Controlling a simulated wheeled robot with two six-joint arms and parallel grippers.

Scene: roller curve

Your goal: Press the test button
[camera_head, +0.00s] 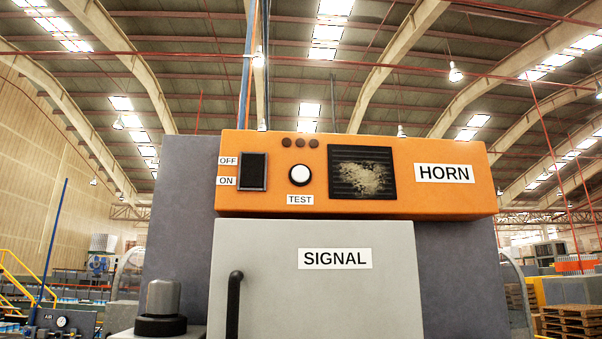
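The test button is a round white button (299,175) in a dark ring, on the front of an orange box (445,200) marked HORN. A white TEST label (299,200) sits just below it. A black OFF/ON switch (252,172) is to its left, and a dark speaker grille (361,173) with worn, pale patches is to its right. Three small dark lamps (314,143) sit above the button and look unlit. Neither of my grippers shows in the view.
Below the orange box is a grey cabinet door (375,300) labelled SIGNAL, with a black vertical handle (234,305). A grey cylinder on a black base (163,308) stands at lower left. Wooden pallets (571,320) are far right. The space before the button looks clear.

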